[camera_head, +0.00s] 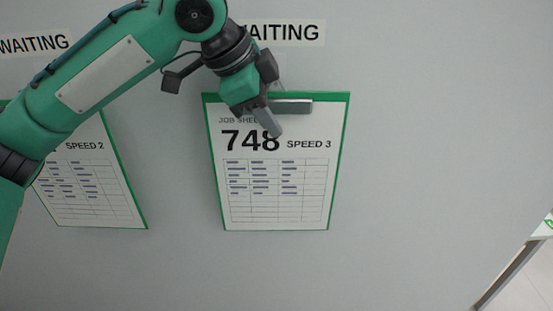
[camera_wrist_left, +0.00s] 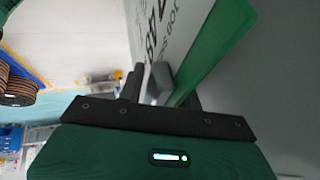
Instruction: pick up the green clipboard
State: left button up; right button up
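The green clipboard (camera_head: 338,150) hangs upright against the grey wall, with a white sheet reading 748 and SPEED 3 and a grey clip (camera_head: 295,107) at its top. My left gripper (camera_head: 268,120) is at its top edge, just left of the clip's middle, with one finger in front of the sheet. In the left wrist view the clipboard (camera_wrist_left: 222,40) runs down between the fingers of my left gripper (camera_wrist_left: 162,95). A gap shows between the front finger and the board, so the gripper looks open around it. The rear finger is mostly hidden. My right gripper is not in view.
Another green-edged clipboard (camera_head: 90,195), marked SPEED 2, hangs at the left, partly behind my left arm. WAITING labels (camera_head: 290,33) are on the wall above. The wall to the right is bare. A rail edge (camera_head: 510,265) shows at lower right.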

pick_arm(q)
grip_shut()
dwell(1.4)
